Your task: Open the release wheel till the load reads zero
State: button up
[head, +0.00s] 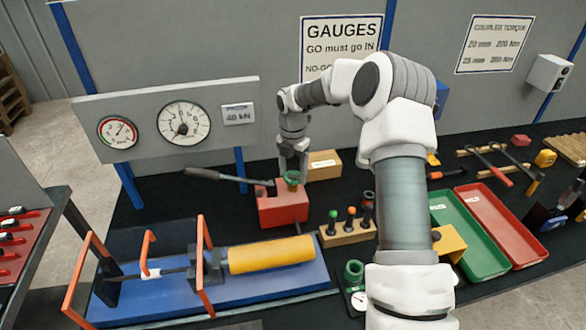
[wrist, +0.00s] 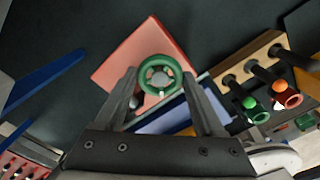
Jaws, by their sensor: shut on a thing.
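The green release wheel (head: 292,180) sits on top of the red pump block (head: 283,206). My gripper (head: 292,165) reaches down onto the wheel from above. In the wrist view the wheel (wrist: 159,77) lies between my two fingers, which are shut on it, with the red block (wrist: 125,68) beneath. A large white dial gauge (head: 184,122) and a smaller red-rimmed gauge (head: 118,131) are on the grey panel. Their needles are too small to read surely. A plate (head: 238,113) reading 40 kN is beside them.
A dark pump handle (head: 215,176) reaches left from the block. The blue bed (head: 160,295) with orange guards (head: 147,252) and a yellow cylinder (head: 271,254) lies in front. A wooden rack (head: 345,232) stands to the right, with green (head: 450,212) and red trays (head: 500,225) beyond.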

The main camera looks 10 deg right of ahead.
aim_at(293, 176)
jog(key=n+p, duration=0.2)
jog(key=n, duration=0.4)
jog(key=shift+n, duration=0.4)
jog(key=shift+a, duration=0.1)
dwell(0.3)
jog(key=o, duration=1.4)
jog(key=shift+c, duration=0.2)
notch_tip(293, 176, up, 18)
jog(key=shift+f+b, duration=0.25)
jog(key=shift+b, duration=0.05)
